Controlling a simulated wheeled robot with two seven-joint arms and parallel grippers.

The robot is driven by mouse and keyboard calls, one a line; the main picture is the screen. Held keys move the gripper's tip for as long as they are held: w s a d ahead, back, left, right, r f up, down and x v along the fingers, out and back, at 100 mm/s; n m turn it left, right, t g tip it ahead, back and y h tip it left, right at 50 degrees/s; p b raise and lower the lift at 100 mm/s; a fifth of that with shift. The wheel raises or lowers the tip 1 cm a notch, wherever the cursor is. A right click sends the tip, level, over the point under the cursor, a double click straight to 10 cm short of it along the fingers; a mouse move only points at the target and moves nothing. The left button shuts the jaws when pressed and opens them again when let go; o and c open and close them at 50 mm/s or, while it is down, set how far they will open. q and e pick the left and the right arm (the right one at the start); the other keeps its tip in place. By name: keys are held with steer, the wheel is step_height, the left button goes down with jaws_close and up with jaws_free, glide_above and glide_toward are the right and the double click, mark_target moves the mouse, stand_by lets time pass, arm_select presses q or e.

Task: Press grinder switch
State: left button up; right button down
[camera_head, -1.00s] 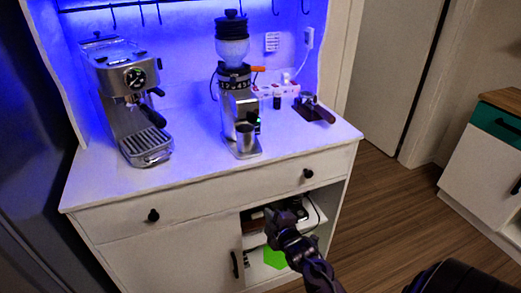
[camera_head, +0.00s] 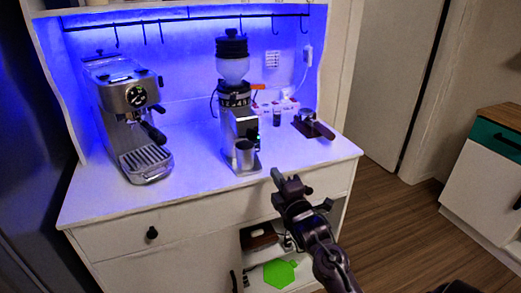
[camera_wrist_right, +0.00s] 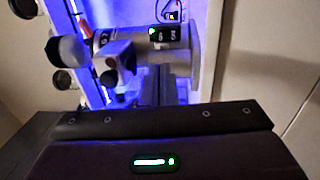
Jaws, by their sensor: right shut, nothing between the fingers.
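In the right wrist view the grinder's dark panel with a green light (camera_wrist_right: 153,31) shows above my gripper's dark housing. My left gripper is not in view.
An espresso machine (camera_head: 130,115) stands at the left of the counter (camera_head: 195,190). Below, the cabinet's open shelf holds a green hexagon (camera_head: 279,273).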

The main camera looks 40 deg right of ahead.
mark_target(257, 143)
steer(key=p+x, duration=0.2)
steer(key=x, duration=1)
steer(key=shift+w+f, duration=0.1)
steer(key=shift+w, duration=0.15)
steer(key=shift+w+d+r+g+p, duration=0.15)
steer(key=shift+r+g+p, duration=0.3)
steer(key=shift+p, duration=0.75)
steer(key=shift+f, duration=0.25)
